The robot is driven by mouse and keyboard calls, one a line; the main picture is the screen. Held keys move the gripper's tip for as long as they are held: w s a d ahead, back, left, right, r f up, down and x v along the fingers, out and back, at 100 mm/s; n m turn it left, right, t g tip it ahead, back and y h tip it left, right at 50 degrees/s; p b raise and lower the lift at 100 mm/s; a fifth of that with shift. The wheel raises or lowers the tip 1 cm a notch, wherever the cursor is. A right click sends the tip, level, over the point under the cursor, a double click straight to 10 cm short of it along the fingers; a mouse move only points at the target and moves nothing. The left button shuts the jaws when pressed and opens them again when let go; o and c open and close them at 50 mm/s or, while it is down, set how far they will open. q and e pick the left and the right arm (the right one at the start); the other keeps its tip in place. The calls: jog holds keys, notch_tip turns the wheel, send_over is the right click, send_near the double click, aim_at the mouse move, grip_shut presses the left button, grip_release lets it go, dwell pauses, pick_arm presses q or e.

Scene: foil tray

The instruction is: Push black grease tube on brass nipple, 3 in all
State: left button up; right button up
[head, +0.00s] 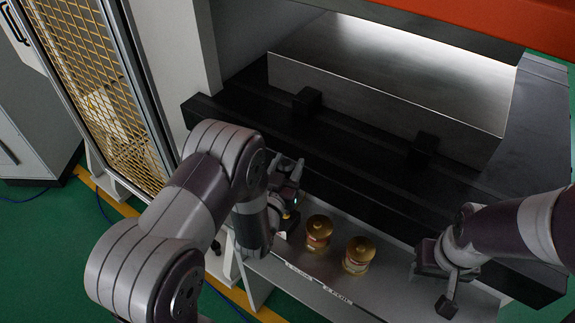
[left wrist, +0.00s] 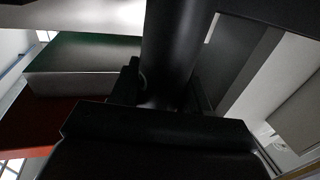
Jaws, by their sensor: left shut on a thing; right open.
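Two brass nipples, each a domed gold cap on a gold body with a label, stand upright on the grey shelf: one left (head: 318,230) and one right (head: 358,254). A bit of brass or yellow also shows beside my left gripper, mostly hidden; I cannot tell if it is a third nipple. My left gripper (head: 285,178) is left of the two nipples. In the left wrist view it is shut on the black grease tube (left wrist: 170,45), whose far end is out of frame. My right gripper (head: 447,283) is open and empty, right of the nipples.
The grey shelf (head: 300,262) carries small labels along its front edge. Behind it is a black machine bed (head: 340,180) with black blocks and a large steel block (head: 390,80). A yellow mesh guard (head: 90,75) stands at left. Shelf space is free between the right nipple and my right gripper.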

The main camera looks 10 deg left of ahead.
aim_at(288, 160)
pick_arm(q)
jog(key=shift+f, duration=0.25)
jog(key=shift+r, duration=0.1)
notch_tip(288, 160, up, 5)
jog(key=p, duration=0.3)
jog(key=shift+p, duration=0.4)
